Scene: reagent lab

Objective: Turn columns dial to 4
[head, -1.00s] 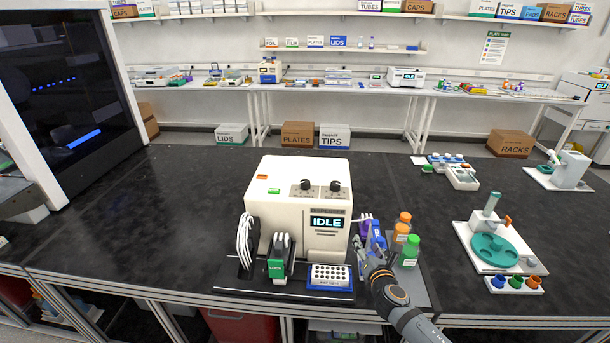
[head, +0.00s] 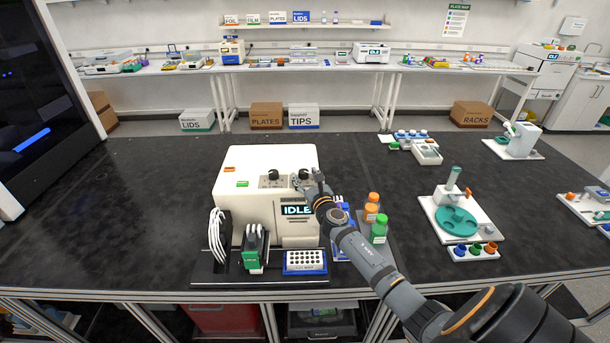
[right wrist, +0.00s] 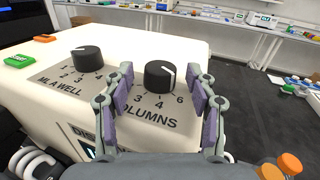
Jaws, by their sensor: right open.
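The columns dial (right wrist: 160,75) is a round black knob with a white pointer mark on the sloped front panel of the cream dispenser (head: 262,160). Its mark points up and to the right in the right wrist view, away from the printed 4 below the knob. My right gripper (right wrist: 162,84) is open, its purple-padded fingers on either side of the dial with gaps showing. In the head view, my right gripper (head: 310,182) largely covers this dial. The other dial, ML A WELL (right wrist: 88,59), sits to its left. My left gripper is not in view.
The dispenser's display (head: 297,209) reads IDLE. Orange- and green-capped bottles (head: 378,231) stand right of the machine, close to my right arm. A blue tip rack (head: 304,262) sits in front. The bench left of the machine is clear.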

